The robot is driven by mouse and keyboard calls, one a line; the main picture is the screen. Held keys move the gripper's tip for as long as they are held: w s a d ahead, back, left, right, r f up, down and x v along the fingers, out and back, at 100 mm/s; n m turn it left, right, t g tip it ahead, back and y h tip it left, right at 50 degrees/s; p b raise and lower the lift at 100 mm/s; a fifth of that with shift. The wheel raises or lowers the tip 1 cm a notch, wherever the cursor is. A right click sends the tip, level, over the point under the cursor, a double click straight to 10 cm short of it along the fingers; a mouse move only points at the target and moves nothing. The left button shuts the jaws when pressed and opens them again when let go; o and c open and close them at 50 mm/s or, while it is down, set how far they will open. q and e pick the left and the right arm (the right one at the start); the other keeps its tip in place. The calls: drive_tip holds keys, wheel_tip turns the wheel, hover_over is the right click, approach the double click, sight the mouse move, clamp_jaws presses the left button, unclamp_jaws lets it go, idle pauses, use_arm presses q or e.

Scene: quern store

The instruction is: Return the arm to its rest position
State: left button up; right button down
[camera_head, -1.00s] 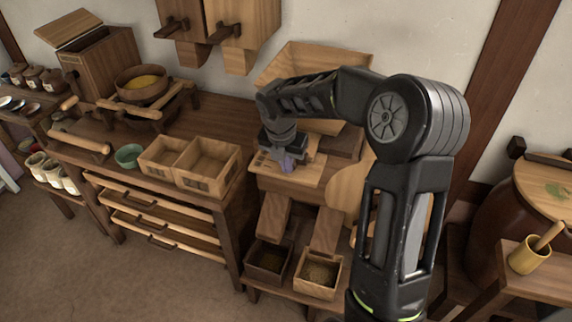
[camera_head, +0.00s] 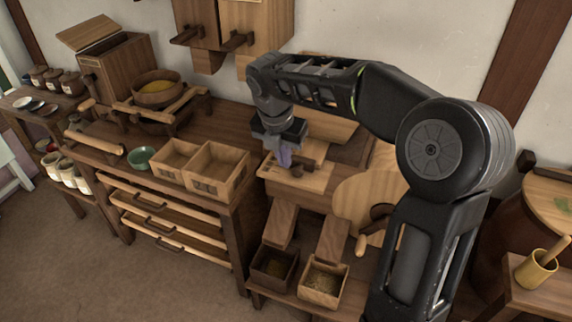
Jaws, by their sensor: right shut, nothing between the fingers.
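My right arm comes in from the lower right, rises to a high elbow and bends over toward the middle of the picture. My right gripper (camera_head: 284,157) points down at its end, over the light wooden board (camera_head: 312,178) of the mill at the right of the bench. Its fingers are shut with nothing between them. I cannot tell whether the fingertips touch the board. My left gripper is not in view.
Two open wooden boxes (camera_head: 216,170) and a green bowl (camera_head: 140,157) stand on the bench left of my gripper. Two small bins (camera_head: 322,283) with chutes sit below. A round wooden disc (camera_head: 368,207) stands beside my forearm. A yellow mortar (camera_head: 536,270) is at far right.

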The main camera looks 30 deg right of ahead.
idle(0.6)
drive_tip(key=w+a+f+m+t+y, duration=0.4)
drive_tip(key=w+a+f+m, duration=0.3)
drive_tip(key=a+f+m, duration=0.5)
drive_tip(key=s+a+f+m+y, duration=0.2)
drive_tip(key=s+a+f+m, duration=0.2)
drive_tip(key=a+f+m, duration=0.5)
drive_tip(key=s+a+f+m+g, duration=0.2)
drive_tip(key=s+f, duration=0.6)
drive_tip(key=s, duration=0.4)
drive_tip(key=s+a+f+m+g, duration=0.2)
drive_tip(key=s+a+f+m, duration=0.1)
drive_tip(key=s+f, duration=0.6)
drive_tip(key=s+a, duration=0.1)
drive_tip(key=s, duration=0.3)
drive_tip(key=shift+f+g+y, duration=0.25)
drive_tip(key=shift+g+y, duration=0.05)
drive_tip(key=shift+g, duration=0.1)
drive_tip(key=shift+a, duration=0.1)
